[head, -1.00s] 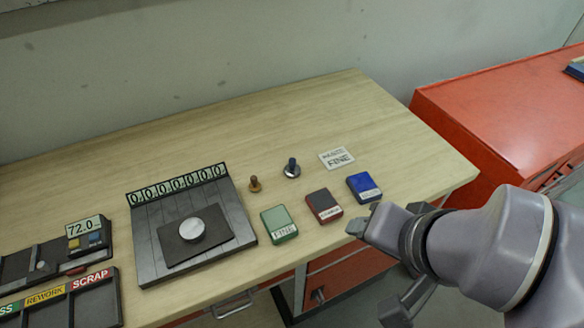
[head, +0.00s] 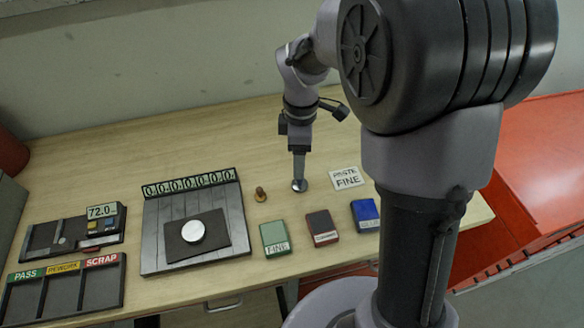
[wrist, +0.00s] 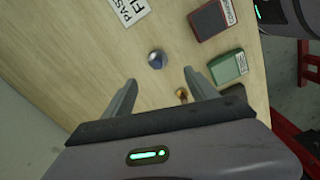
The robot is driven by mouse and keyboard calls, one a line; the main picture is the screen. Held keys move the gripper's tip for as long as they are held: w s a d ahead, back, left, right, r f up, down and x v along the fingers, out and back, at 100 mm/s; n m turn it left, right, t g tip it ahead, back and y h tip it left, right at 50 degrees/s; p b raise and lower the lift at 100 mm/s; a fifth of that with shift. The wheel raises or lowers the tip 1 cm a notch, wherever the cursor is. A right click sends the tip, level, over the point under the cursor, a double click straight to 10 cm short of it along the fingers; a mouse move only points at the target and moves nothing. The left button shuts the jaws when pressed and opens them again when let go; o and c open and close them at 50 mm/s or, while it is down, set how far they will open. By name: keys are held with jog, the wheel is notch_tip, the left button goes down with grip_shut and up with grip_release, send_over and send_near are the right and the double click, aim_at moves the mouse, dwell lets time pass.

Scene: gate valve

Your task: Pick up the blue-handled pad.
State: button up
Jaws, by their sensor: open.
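The blue-handled pad stands on the wooden bench; in the head view its round grey base (head: 300,187) shows just under my gripper (head: 299,176), which hides the handle. In the wrist view the pad (wrist: 155,59) shows its blue top, just beyond the fingertips and roughly in line with the gap between them. My gripper (wrist: 160,77) is open and empty, pointing down over the pad. I cannot tell how much height is left between fingertips and handle.
A small wooden-handled piece (head: 260,194) stands close to the left of the pad, near one finger in the wrist view (wrist: 181,95). Green (head: 274,237), dark red (head: 322,228) and blue (head: 365,215) boxes lie in front. A "FINE" card (head: 346,178) lies right.

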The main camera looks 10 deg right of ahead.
notch_tip(320, 180, down, 5)
jog(key=shift+w+d+r+b, duration=0.1)
jog(key=shift+r+b, duration=0.1)
jog(key=shift+b, duration=0.35)
jog(key=shift+f, duration=0.65)
notch_tip(320, 180, down, 5)
jog(key=b, duration=0.2)
jog(key=shift+d+r+b, duration=0.15)
jog(key=shift+r+b, duration=0.05)
jog(key=shift+b, duration=0.15)
jog(key=shift+r, duration=0.1)
jog(key=shift+c, duration=1.1)
grip_shut()
